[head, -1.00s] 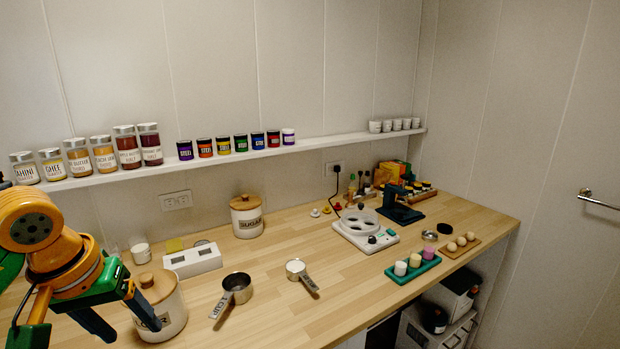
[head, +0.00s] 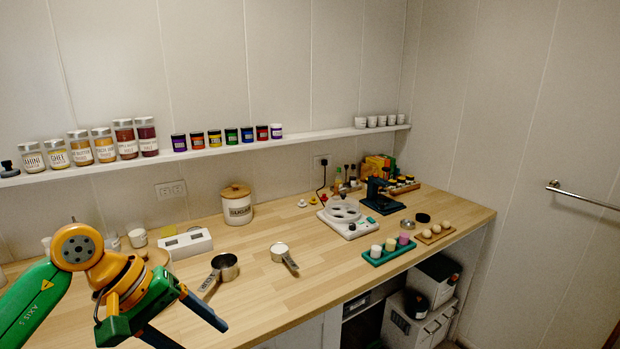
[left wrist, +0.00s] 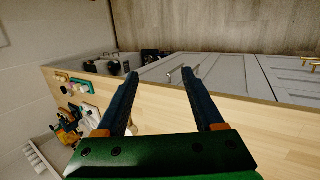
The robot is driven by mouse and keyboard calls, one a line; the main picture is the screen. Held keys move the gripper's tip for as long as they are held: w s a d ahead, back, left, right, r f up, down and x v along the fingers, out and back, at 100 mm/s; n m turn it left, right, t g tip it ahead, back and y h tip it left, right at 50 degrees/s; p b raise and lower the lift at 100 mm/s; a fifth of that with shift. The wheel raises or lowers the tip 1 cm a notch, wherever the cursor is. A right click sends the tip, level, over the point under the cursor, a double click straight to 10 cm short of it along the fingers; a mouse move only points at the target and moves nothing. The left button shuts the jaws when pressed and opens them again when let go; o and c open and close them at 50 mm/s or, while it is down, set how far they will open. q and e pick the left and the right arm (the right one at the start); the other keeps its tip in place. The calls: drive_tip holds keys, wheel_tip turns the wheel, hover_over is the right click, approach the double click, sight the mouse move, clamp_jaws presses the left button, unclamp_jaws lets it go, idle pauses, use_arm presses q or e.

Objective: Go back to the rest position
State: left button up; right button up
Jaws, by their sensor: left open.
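My left gripper (head: 205,335) is at the lower left of the head view, in front of the wooden counter's near edge. Its two blue fingers are apart and nothing is between them. In the left wrist view the open fingers (left wrist: 160,88) show the counter edge and the grey cabinet fronts beyond them. My right gripper is in neither view.
The wooden counter (head: 300,285) holds two measuring cups (head: 222,268), a sugar canister (head: 237,206), a white appliance (head: 345,216) and a green tray (head: 372,260). A shelf (head: 300,138) with jars runs along the wall. A towel bar (head: 580,196) is at the right.

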use_arm(q)
drive_tip(key=w+d+f+n+t+h, duration=0.25)
drive_tip(key=d+n+h, duration=0.3)
drive_tip(key=n, duration=0.35)
drive_tip(key=w+d+f+n+t+h, duration=0.1)
drive_tip(key=w+d+f+n+h, duration=0.15)
drive_tip(key=d+n+h, duration=0.45)
drive_tip(key=w+a+f+n+t+y, duration=0.2)
drive_tip(key=a+f+n+t+y, duration=0.2)
drive_tip(key=f+n, duration=0.5)
drive_tip(key=w+a+f+n+t+y, duration=0.25)
drive_tip(key=f+n+t+y, duration=0.25)
drive_tip(key=n, duration=0.8)
drive_tip(key=s+a+f+n+g+y, duration=0.1)
drive_tip(key=s+a+f+n+y, duration=0.3)
drive_tip(key=f, duration=0.3)
drive_tip(key=s+a+f+n+g+y, duration=0.1)
drive_tip(key=s+a+f+n+y, duration=0.15)
drive_tip(key=f+n, duration=0.45)
drive_tip(key=s+a+f+n+g+y, duration=0.2)
drive_tip(key=s+f+n+g, duration=0.4)
drive_tip(key=s+f, duration=0.75)
drive_tip(key=s+f+n+g, duration=0.2)
drive_tip(key=s+n, duration=0.2)
drive_tip(key=s, duration=0.7)
drive_tip(key=s+d+f+n+g+y, duration=0.1)
drive_tip(key=s+f+n+g, duration=0.2)
drive_tip(key=s, duration=0.9)
drive_tip(key=shift+n, duration=0.7)
